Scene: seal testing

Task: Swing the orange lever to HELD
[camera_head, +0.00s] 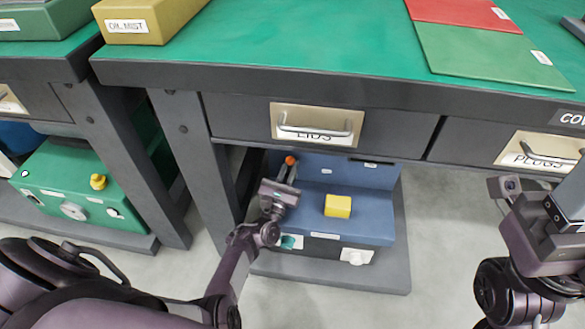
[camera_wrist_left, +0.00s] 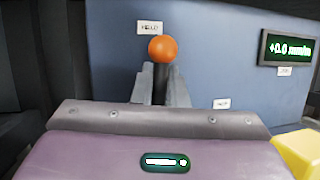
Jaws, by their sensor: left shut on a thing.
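The orange-knobbed lever (camera_wrist_left: 162,48) stands on the blue test unit (camera_head: 365,228) under the bench, and its orange tip also shows in the head view (camera_head: 290,161). My left gripper (camera_head: 284,175) is shut on the lever's dark stem, just below the orange ball. In the left wrist view the HELD label (camera_wrist_left: 150,28) is on the blue panel just above and slightly left of the ball. A second small label (camera_wrist_left: 221,104) sits lower right. My right gripper (camera_head: 500,187) is partly in view at the right edge, away from the unit; its fingers are not clear.
A yellow block (camera_head: 338,206) sits on the unit, right of my left gripper. A display (camera_wrist_left: 288,50) reads about +0.0. The bench edge and LIDS drawer (camera_head: 316,125) overhang the unit, with a bench leg (camera_head: 195,160) at left.

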